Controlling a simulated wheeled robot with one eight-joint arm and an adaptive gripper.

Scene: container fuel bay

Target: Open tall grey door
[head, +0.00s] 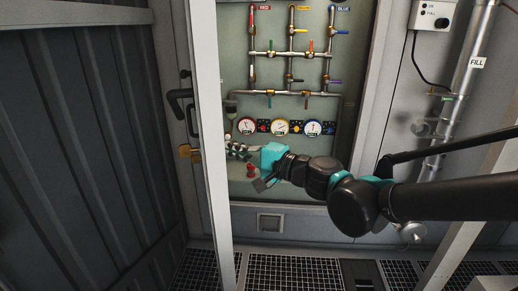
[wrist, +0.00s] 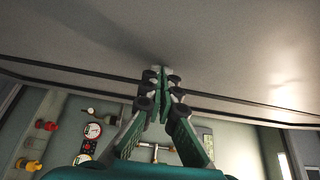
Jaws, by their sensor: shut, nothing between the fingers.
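The tall grey door (head: 213,130) stands partly open in the head view, seen nearly edge-on left of the gauge panel. A black lever handle (head: 178,103) and a yellow latch (head: 187,151) show left of its pale edge. My gripper (head: 232,150) is on the panel side of that edge, its fingers close to it. In the wrist view my gripper (wrist: 160,75) is shut and empty, its tips against or just short of a broad grey surface (wrist: 170,35) with dark seal lines, which looks like the door's inner face. Contact is hard to tell.
Behind the opening is a pale green panel (head: 262,100) with pipes, coloured valves and gauges (head: 280,127). A red knob (head: 250,170) sits below my wrist. A dark corrugated wall (head: 80,150) fills the left. Grated floor (head: 285,272) lies below, and a FILL pipe (head: 470,65) runs at right.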

